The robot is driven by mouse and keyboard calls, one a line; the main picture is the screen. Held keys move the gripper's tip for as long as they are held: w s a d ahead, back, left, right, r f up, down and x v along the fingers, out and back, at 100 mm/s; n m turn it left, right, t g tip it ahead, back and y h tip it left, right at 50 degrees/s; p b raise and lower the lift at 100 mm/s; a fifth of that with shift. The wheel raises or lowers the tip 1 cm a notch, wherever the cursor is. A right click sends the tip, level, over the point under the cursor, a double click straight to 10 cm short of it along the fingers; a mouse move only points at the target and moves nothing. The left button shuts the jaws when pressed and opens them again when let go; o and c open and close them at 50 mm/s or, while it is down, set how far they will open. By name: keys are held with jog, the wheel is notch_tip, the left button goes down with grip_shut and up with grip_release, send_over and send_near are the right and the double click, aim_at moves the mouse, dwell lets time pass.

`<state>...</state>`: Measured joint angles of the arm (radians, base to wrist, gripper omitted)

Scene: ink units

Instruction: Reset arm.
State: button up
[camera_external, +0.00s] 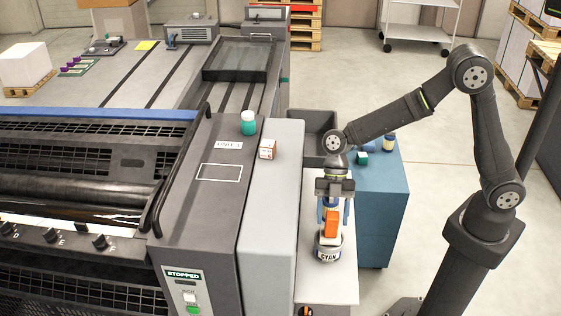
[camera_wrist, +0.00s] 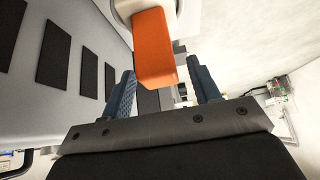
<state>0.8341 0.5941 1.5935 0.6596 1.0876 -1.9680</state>
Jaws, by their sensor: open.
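My gripper (camera_external: 334,208) points down over the white side shelf, its two blue fingers apart. In the wrist view the orange piece (camera_wrist: 153,48) shows ahead of the open fingers of my gripper (camera_wrist: 160,72), with gaps on both sides. A round pale rim (camera_wrist: 122,10) shows partly behind it. I cannot tell whether the orange piece rests on the can or stands in it.
The grey printing unit (camera_external: 205,190) stands left, with a teal jar with a white lid (camera_external: 248,125) and a small box (camera_external: 267,149) on top. A blue cabinet (camera_external: 378,205) with small containers stands right of the shelf (camera_external: 318,287). A dark bin (camera_external: 318,125) is behind.

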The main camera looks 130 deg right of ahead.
aim_at(331, 235)
jog(key=shift+f, duration=0.5)
notch_tip(331, 235, down, 3)
jog(key=shift+r, duration=0.15)
jog(key=v, duration=1.1)
jog(key=x, duration=1.1)
jog(key=shift+a+f, duration=0.15)
jog(key=shift+f, duration=0.15)
jog(key=r, duration=0.5)
jog(key=shift+s+d+r, duration=0.1)
jog(key=shift+s+d, duration=0.2)
jog(key=shift+d, duration=0.05)
jog(key=s+d+r, duration=0.5)
jog(key=s+r, duration=0.2)
jog(key=s, duration=0.3)
notch_tip(331, 235, up, 18)
jog(key=r, duration=0.1)
jog(key=w+d+m+t+h, duration=0.1)
jog(key=w+d+m+h, duration=0.1)
jog(key=d, duration=0.6)
jog(key=w+d+m+t+h, duration=0.1)
jog(key=w+d+m+h, duration=0.1)
jog(key=w+d+m, duration=0.2)
jog(key=shift+d+f+m, duration=0.2)
jog(key=shift+d+m, duration=1.2)
jog(key=shift+d, duration=0.6)
